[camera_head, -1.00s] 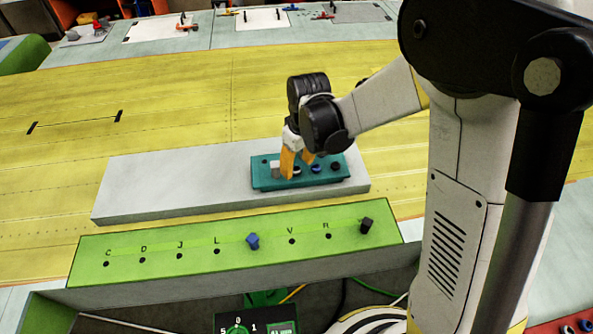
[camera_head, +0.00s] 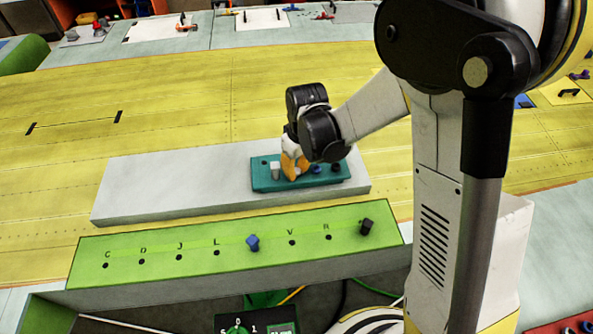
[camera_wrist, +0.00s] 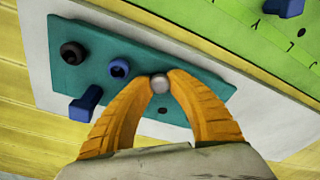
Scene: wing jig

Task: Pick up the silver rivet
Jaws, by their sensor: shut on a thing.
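The silver rivet (camera_wrist: 160,84) shows as a round grey head between my gripper's two orange fingertips in the wrist view. My gripper (camera_wrist: 160,82) is shut on it, over the teal block (camera_wrist: 205,87). In the head view, my gripper (camera_head: 293,177) points down at the block (camera_head: 262,184), and its fingers hide the held rivet. I cannot tell whether the rivet's shank is still in its hole.
The block also holds a dark rivet (camera_wrist: 73,52), a blue ringed rivet (camera_wrist: 118,68) and a blue peg (camera_wrist: 86,103). A pale grey piece (camera_head: 276,170) stands left of my fingers. The lettered green strip (camera_head: 90,270) lies in front, holding a blue piece (camera_head: 252,242) and a dark piece (camera_head: 367,227).

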